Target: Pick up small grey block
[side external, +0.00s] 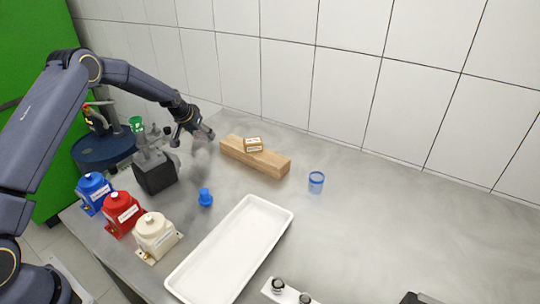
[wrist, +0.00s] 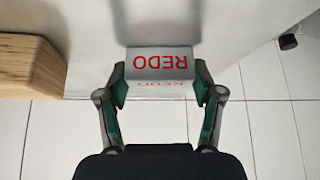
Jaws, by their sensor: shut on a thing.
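In the wrist view, a small light grey block (wrist: 162,62) with red "REDO" lettering sits between the two fingers of my gripper (wrist: 160,82). The fingers are shut on its left and right sides. In the side external view, my gripper (side external: 194,138) is above the back left of the metal table, left of the wooden beam (side external: 255,158). The block cannot be made out clearly there. The beam's end also shows at the left of the wrist view (wrist: 30,66), apart from the block.
A dark box-shaped device (side external: 155,173), blue (side external: 94,190), red (side external: 122,212) and cream (side external: 156,235) pumps stand left. A blue knob (side external: 205,198), white tray (side external: 185,284) and blue cup (side external: 316,182) stand forward. The right table is mostly clear.

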